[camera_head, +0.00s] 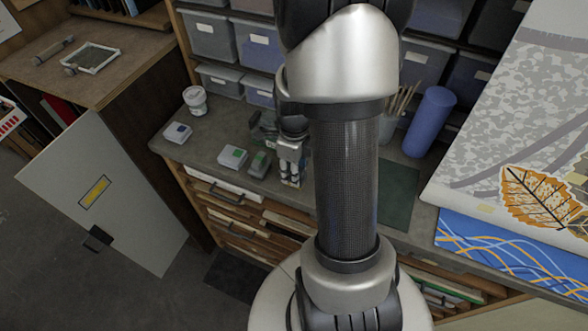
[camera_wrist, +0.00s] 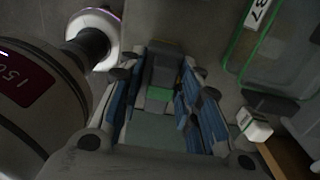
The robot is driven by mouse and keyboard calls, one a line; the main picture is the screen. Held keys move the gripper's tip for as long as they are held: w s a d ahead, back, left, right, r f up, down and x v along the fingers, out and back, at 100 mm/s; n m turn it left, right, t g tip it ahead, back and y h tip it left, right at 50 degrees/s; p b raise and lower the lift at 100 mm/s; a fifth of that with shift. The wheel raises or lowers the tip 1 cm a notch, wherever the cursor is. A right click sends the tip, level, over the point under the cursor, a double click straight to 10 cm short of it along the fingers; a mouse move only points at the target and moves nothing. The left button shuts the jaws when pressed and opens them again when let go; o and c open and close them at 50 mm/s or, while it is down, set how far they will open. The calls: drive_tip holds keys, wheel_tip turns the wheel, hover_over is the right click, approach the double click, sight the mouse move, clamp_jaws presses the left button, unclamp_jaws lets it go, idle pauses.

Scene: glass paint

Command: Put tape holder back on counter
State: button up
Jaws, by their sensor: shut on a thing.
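My gripper (camera_head: 290,178) hangs over the front part of the grey counter (camera_head: 218,119), partly behind my own arm in the head view. In the wrist view its blue-padded fingers (camera_wrist: 164,95) are shut around a grey thing with a green band (camera_wrist: 160,72), which looks like the tape holder. In the head view the held thing is mostly hidden by the fingers, and I cannot tell whether it touches the counter. A dark grey-green item (camera_head: 263,128) stands just behind and left of the gripper.
Small white-and-green boxes (camera_head: 233,157), a grey-green block (camera_head: 258,165), a white box (camera_head: 177,132) and a white tub (camera_head: 196,100) stand left of the gripper. A blue roll (camera_head: 430,122) stands to the right. Grey bins (camera_head: 211,37) line the back. A dark green mat (camera_head: 398,194) lies right.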

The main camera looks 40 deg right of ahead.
drive_tip(key=o, duration=1.1)
drive_tip(key=shift+o, duration=0.2)
drive_tip(key=shift+r, duration=0.1)
wheel_tip(320, 180, up, 12)
drive_tip(key=p, duration=0.3)
drive_tip(key=s+a+r+n+t, duration=0.2)
drive_tip(key=s+a+r+n, duration=0.2)
drive_tip(key=a+n, duration=0.6)
drive_tip(key=s+a+r+n+t, duration=0.2)
drive_tip(key=s+a+r+n, duration=0.3)
drive_tip(key=n, duration=1.6)
drive_tip(key=a+r, duration=0.4)
drive_tip(key=a, duration=0.1)
drive_tip(key=shift+s+a+r+t, duration=0.15)
drive_tip(key=shift+r+t, duration=0.15)
drive_tip(key=shift+f, duration=0.1)
